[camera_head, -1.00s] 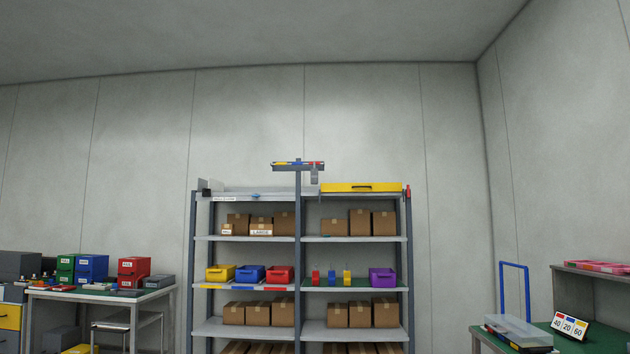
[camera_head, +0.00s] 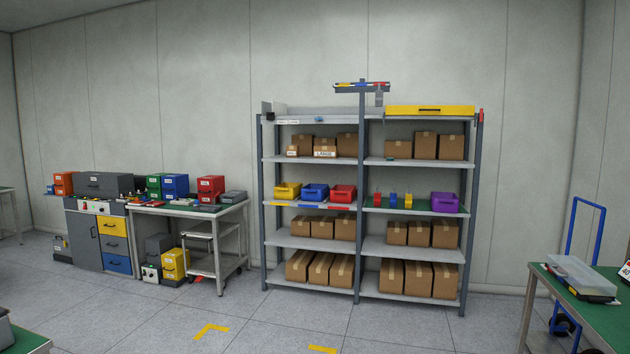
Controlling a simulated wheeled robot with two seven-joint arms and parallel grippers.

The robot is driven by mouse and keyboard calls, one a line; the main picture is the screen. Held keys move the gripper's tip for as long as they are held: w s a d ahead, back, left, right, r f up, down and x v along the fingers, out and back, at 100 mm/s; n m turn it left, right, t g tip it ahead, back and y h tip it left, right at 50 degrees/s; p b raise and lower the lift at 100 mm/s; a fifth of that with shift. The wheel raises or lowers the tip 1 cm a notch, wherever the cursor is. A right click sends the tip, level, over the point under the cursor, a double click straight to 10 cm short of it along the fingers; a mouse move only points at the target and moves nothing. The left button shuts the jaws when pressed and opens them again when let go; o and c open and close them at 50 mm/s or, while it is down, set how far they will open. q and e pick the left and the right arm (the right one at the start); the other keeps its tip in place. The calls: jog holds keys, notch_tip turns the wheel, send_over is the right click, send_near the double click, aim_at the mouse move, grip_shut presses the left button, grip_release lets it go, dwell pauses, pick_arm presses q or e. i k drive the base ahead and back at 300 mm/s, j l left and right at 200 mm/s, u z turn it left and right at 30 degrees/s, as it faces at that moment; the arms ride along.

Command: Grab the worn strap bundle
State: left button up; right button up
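I cannot pick out a strap bundle for certain. On the shelving rack (camera_head: 362,240) ahead, small red (camera_head: 377,199), blue (camera_head: 393,200) and yellow (camera_head: 408,201) upright items stand on the green-topped middle shelf; they are too small to identify. Yellow (camera_head: 287,190), blue (camera_head: 315,192) and red (camera_head: 342,193) open bins stand to their left, and a purple bin (camera_head: 444,202) to their right; their contents are hidden. Neither of my grippers shows in the head view.
Cardboard boxes (camera_head: 321,229) fill other shelves. A workbench (camera_head: 228,208) with coloured boxes and a cart stands left. A green-topped table (camera_head: 607,317) with a clear-lidded case (camera_head: 580,276) is at right, a blue hand truck (camera_head: 570,240) behind it. The floor (camera_head: 400,328) before the rack is clear.

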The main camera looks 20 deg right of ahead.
aim_at(379, 94)
jog(key=i+l+z, duration=0.4)
jog(key=i, duration=0.5)
jog(key=i+z, duration=0.4)
jog(key=i, duration=2.85)
